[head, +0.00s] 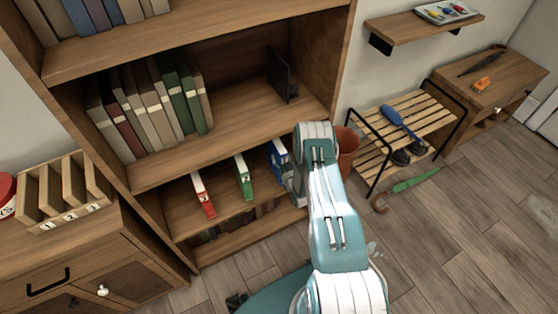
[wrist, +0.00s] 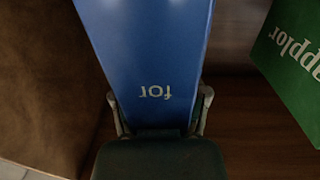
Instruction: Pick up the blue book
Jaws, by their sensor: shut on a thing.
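The blue book (head: 279,156) stands on the lower shelf of the bookcase in the head view, at the right end of the row, partly hidden by my arm. In the wrist view the blue book (wrist: 150,50) fills the middle, with the upside-down word "for" on it. My gripper (wrist: 160,112) has one finger on each side of the book and is shut on it. In the head view my gripper is hidden behind my arm. I cannot tell whether the book is lifted off the shelf.
A green book (head: 243,177) and a red book (head: 203,194) stand to the left on the same shelf (head: 222,201). The green book (wrist: 290,65) is close by on the right in the wrist view. The bookcase's side wall (wrist: 45,80) is close on the left.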

